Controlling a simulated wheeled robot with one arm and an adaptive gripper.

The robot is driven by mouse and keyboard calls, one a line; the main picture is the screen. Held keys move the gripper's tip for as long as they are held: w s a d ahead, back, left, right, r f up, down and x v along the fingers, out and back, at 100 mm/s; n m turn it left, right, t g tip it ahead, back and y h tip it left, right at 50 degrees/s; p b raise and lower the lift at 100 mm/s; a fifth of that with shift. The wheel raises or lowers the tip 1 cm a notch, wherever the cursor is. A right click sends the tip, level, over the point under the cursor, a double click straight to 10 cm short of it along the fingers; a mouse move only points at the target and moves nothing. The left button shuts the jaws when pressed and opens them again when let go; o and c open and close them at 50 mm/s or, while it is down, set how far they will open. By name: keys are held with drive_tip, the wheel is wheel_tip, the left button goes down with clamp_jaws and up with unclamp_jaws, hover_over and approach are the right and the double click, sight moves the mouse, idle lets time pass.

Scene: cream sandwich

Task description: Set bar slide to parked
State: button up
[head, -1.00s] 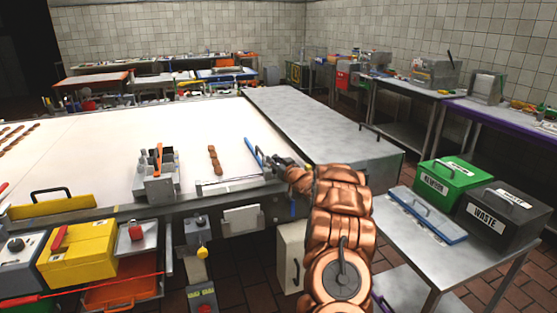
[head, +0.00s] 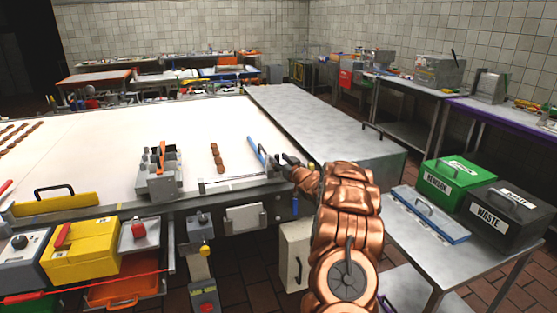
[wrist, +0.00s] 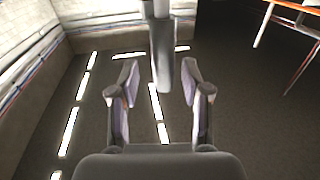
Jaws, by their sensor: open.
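My gripper (head: 274,161) is at the right front corner of the white table, beside a blue bar (head: 256,152) that stands tilted there. In the wrist view my gripper (wrist: 160,85) has its two fingers spread apart. A grey rounded post (wrist: 162,62) hangs between the fingertips, with a visible gap on each side. I cannot tell for certain whether this post is the bar slide's handle. A grey rail (head: 232,183) runs along the table's front edge, left of my gripper. My fingers hide part of the corner in the head view.
Brown pieces (head: 217,157) lie on the white table (head: 110,150), right of a grey block unit (head: 158,172). A steel counter (head: 315,122) is behind my gripper. A green bin (head: 450,180) and a black waste bin (head: 495,212) stand on the right side table.

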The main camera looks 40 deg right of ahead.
drive_tip(key=s+a, duration=0.1)
drive_tip(key=s, duration=0.9)
drive_tip(key=shift+s+a, duration=0.2)
drive_tip(key=shift+s, duration=0.15)
drive_tip(key=shift+w, duration=0.1)
drive_tip(key=s+a+g, duration=0.4)
drive_tip(key=a+g, duration=0.1)
drive_tip(key=a, duration=0.5)
drive_tip(key=s+a+g, duration=0.3)
drive_tip(key=a+g, duration=0.1)
drive_tip(key=a, duration=0.5)
drive_tip(key=s+a+g+y, duration=0.1)
drive_tip(key=s+a+g, duration=0.2)
drive_tip(key=s+a, duration=0.5)
drive_tip(key=s+a+n+g, duration=0.1)
drive_tip(key=s+a+g, duration=0.3)
drive_tip(key=s, duration=1.3)
drive_tip(key=s+a+g+y, duration=0.1)
drive_tip(key=s+a+g, duration=0.2)
drive_tip(key=s+a, duration=0.8)
drive_tip(key=shift+s+a+f+n+g+y, duration=0.25)
drive_tip(key=shift+s+a+n+g+y, duration=0.1)
drive_tip(key=shift+s, duration=0.7)
